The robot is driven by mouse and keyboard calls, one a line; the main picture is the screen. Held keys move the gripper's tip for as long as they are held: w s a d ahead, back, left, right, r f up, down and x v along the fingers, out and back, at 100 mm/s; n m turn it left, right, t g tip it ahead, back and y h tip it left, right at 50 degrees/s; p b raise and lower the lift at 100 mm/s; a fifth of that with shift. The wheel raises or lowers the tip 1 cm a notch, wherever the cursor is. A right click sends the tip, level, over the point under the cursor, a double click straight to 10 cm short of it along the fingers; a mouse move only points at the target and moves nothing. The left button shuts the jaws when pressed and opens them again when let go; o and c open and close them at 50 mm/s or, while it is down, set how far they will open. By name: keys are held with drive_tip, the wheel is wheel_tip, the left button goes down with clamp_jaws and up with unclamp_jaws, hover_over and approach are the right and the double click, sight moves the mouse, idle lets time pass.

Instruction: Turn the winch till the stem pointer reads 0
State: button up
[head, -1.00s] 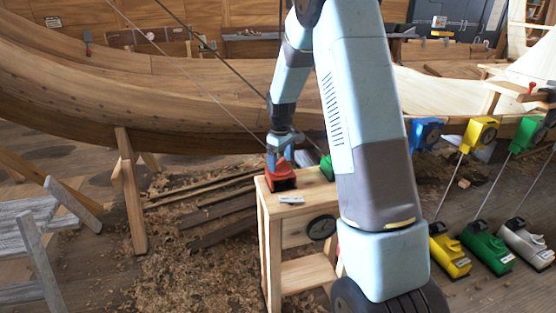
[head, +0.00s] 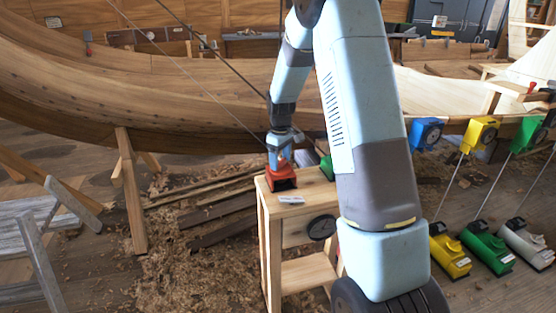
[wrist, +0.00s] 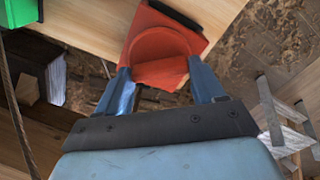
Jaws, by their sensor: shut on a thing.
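A red winch (head: 283,184) sits on top of a small wooden stand (head: 300,210). My gripper (head: 279,163) reaches down onto it from above. In the wrist view the rounded red part of the winch (wrist: 160,48) lies between the two blue fingers of my gripper (wrist: 164,80), which are shut on it. The fingers and palm hide part of the winch. A round black dial (head: 322,227) is on the front of the stand, too small to read. I cannot make out a stem pointer or its reading.
A green unit (head: 327,168) stands on the stand, partly behind my arm; it also shows in the wrist view (wrist: 22,12). Blue, yellow and green devices (head: 480,133) are at the right. The wooden hull (head: 180,105) runs close behind, with ropes slanting down past it.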

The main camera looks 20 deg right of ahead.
drive_tip(key=shift+d+m, duration=0.1)
drive_tip(key=shift+m, duration=0.6)
drive_tip(key=shift+s+m, duration=0.1)
drive_tip(key=shift+m, duration=0.9)
drive_tip(key=m, duration=0.5)
drive_tip(key=shift+f+m, duration=0.1)
drive_tip(key=shift+m, duration=0.2)
drive_tip(key=o, duration=1)
drive_tip(key=shift+o, duration=0.2)
